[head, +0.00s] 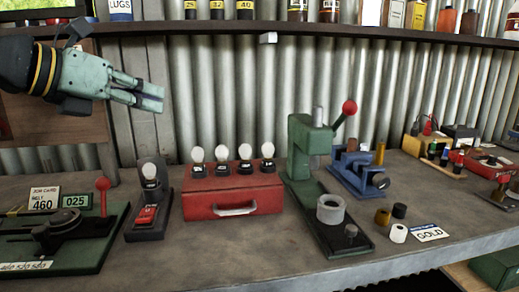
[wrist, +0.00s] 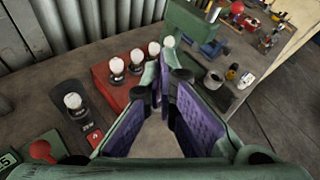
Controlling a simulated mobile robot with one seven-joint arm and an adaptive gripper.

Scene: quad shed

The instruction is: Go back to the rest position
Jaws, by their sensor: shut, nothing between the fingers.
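My gripper (head: 150,97) is at the upper left of the head view, raised well above the bench and pointing right. Its fingers are together and hold nothing. In the wrist view the purple-lined finger pads of my gripper (wrist: 165,92) reach up the middle, over the bench. They hide part of the red box and the bench front. No object of the task is named.
Below stand a green dial fixture (head: 70,240), a black switch with a bulb (head: 148,215), a red box with several bulbs (head: 230,198), a green press (head: 300,150) and a blue vise (head: 350,170). A shelf (head: 250,29) runs along the corrugated wall.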

